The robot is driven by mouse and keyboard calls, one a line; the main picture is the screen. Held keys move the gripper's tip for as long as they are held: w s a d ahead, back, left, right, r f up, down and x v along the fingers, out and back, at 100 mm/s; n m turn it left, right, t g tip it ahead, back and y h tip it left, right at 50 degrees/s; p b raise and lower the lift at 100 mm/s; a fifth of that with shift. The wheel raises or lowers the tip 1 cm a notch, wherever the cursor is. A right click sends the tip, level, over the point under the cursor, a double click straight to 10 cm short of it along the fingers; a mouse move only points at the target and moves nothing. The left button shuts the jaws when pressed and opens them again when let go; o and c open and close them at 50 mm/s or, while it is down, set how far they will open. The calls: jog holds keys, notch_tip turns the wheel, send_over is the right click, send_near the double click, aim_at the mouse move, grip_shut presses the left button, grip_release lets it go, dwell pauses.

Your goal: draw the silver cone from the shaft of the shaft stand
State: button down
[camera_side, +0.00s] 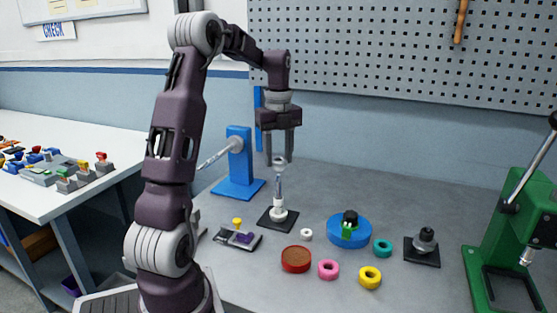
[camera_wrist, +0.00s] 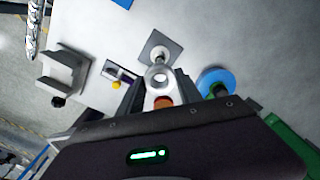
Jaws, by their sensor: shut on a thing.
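The shaft stand is a dark square plate (camera_side: 265,224) with a white collar and a thin upright shaft (camera_side: 279,190), in the middle of the bench. My gripper (camera_side: 279,161) points down above it, shut on the silver cone (camera_side: 279,160). The cone is at the upper end of the shaft, well above the collar. I cannot tell whether the shaft tip is still inside it. In the wrist view the silver cone (camera_wrist: 157,74) shows as a ring between my fingertips, with the stand's plate (camera_wrist: 150,45) beyond it.
A blue stand (camera_side: 239,160) with a pale rod is behind left. Around the shaft stand lie a small grey tray (camera_side: 238,240), a white ring (camera_side: 306,235), a red-brown disc (camera_side: 296,260), a blue disc (camera_side: 349,231) and coloured rings. A green press (camera_side: 490,255) stands far right.

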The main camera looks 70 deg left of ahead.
jog(key=shift+r, duration=0.1)
jog(key=shift+r, duration=1.95)
